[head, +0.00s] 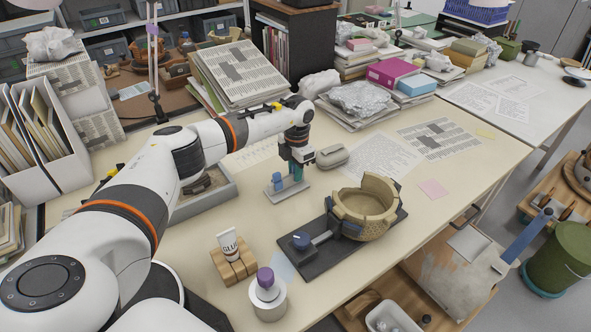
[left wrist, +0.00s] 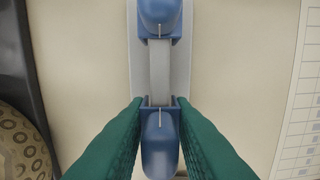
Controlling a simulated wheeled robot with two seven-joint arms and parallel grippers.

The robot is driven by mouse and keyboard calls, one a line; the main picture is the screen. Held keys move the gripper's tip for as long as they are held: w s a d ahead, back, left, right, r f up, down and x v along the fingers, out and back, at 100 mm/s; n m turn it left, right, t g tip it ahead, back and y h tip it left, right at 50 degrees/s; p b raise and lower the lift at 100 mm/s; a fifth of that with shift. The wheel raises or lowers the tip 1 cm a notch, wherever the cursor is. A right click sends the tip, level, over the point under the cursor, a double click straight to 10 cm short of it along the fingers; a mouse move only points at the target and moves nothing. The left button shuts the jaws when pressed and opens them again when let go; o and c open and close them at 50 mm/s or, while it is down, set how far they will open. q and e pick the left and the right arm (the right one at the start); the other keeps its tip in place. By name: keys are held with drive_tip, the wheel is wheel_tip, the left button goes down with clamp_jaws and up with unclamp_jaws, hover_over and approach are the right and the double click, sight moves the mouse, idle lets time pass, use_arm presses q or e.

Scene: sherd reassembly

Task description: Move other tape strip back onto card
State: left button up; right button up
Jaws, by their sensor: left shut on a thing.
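My left gripper (head: 296,176) points down over a small grey card (head: 289,193) on the table. Its green fingers are shut on a blue end piece (left wrist: 160,145), apparently part of a tape strip. In the left wrist view, a pale band (left wrist: 160,72) runs from this piece to a second blue piece (left wrist: 160,18), over the grey card (left wrist: 137,75). I cannot tell whether the held piece touches the card. A tan bowl of joined sherds (head: 364,208) stands on a dark board (head: 325,255) to the right. My right gripper is out of view.
A glue tube (head: 228,244) stands in a wooden block (head: 234,265), near a purple-capped jar (head: 268,295). A grey tray (head: 208,203) lies left of the card, partly behind my arm. A grey rounded case (head: 332,156) lies just beyond the card. Printed sheets (head: 380,158) lie further right.

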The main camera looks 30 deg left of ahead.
use_arm(q)
drive_tip(key=shift+f, duration=0.15)
idle(0.8)
drive_tip(key=o, duration=0.8)
drive_tip(key=shift+c, duration=0.2)
wheel_tip(320, 180, up, 12)
drive_tip(key=shift+w, duration=0.15)
